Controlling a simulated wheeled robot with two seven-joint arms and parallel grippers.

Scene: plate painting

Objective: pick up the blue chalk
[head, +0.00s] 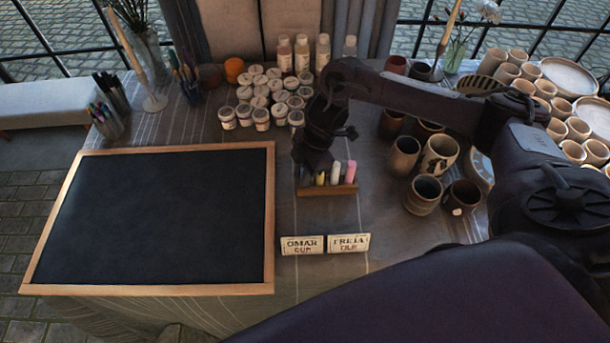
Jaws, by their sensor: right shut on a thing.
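A small wooden chalk holder (328,190) stands on the table right of the blackboard. A yellow chalk (320,179), a white chalk (335,173) and a pink chalk (350,171) stand upright in it. My right gripper (308,171) points down over the holder's left end and is shut on a chalk there. The gripper hides that chalk, so I cannot see its colour. No blue chalk shows in the open. My left gripper is not in view.
A wood-framed blackboard (160,215) lies at left. Two name cards (303,245) (348,243) lie in front of the holder. Paint jars (262,118) crowd behind it, and brown cups (424,192) stand close at right. Bare cloth lies between holder and cards.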

